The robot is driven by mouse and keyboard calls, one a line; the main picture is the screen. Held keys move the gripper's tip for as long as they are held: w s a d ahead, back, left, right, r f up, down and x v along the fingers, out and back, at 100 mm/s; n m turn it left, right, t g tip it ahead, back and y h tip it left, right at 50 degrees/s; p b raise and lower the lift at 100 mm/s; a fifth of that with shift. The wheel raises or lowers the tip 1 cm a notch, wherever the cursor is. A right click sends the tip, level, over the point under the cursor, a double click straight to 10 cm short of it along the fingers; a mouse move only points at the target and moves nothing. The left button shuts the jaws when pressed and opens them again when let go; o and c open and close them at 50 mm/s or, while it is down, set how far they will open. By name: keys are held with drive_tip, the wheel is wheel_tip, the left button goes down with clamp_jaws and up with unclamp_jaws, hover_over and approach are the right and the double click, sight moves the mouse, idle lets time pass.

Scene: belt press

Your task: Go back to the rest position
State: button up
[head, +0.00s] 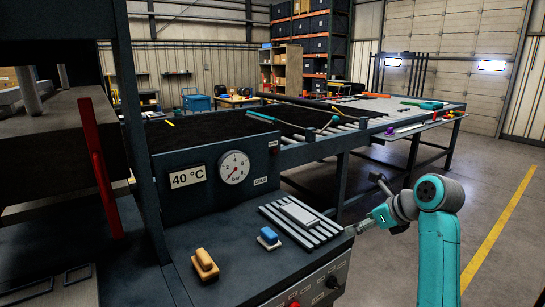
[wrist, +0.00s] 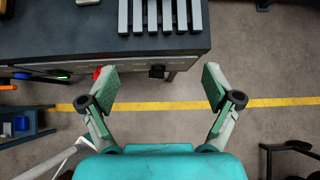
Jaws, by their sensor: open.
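My gripper (wrist: 158,84) is open and empty in the wrist view, its two green-padded fingers spread wide. It hangs over the floor, just off the front edge of the press console (wrist: 50,40). In the head view my gripper (head: 366,225) is at the right end of the console (head: 213,228), and its fingers are small and partly hard to make out.
The console carries an orange handle (head: 205,264), a blue handle (head: 269,238) and a ribbed grey rack (head: 300,222). A red lever (head: 98,168) stands at left. A long belt table (head: 345,137) runs behind. The floor at right, with a yellow line (head: 497,236), is clear.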

drive_tip(key=s+a+f+n+t+h, duration=0.1)
drive_tip(key=s+a+f+n, duration=0.15)
drive_tip(key=f, duration=0.85)
drive_tip(key=s+a+f+n+t, duration=0.15)
drive_tip(key=s+f, duration=0.25)
drive_tip(key=f, duration=0.7)
drive_tip(key=s+f+n+t+h, duration=0.2)
drive_tip(key=s+f+n, duration=0.5)
drive_tip(key=s+f, duration=0.75)
drive_tip(key=s+r+n+t+h, duration=0.15)
drive_tip(key=s+n, duration=0.55)
drive_tip(key=s, duration=1.4)
drive_tip(key=s+r+n, duration=0.5)
drive_tip(key=s+r, duration=0.1)
drive_tip(key=s, duration=0.2)
drive_tip(key=s+a+r+n+t, duration=0.1)
drive_tip(key=s+r+n, duration=0.4)
drive_tip(key=s, duration=0.4)
drive_tip(key=shift+s+a+r+n+t+h, duration=0.2)
drive_tip(key=shift+s+r+n+t+h, duration=0.15)
drive_tip(key=shift+r, duration=0.45)
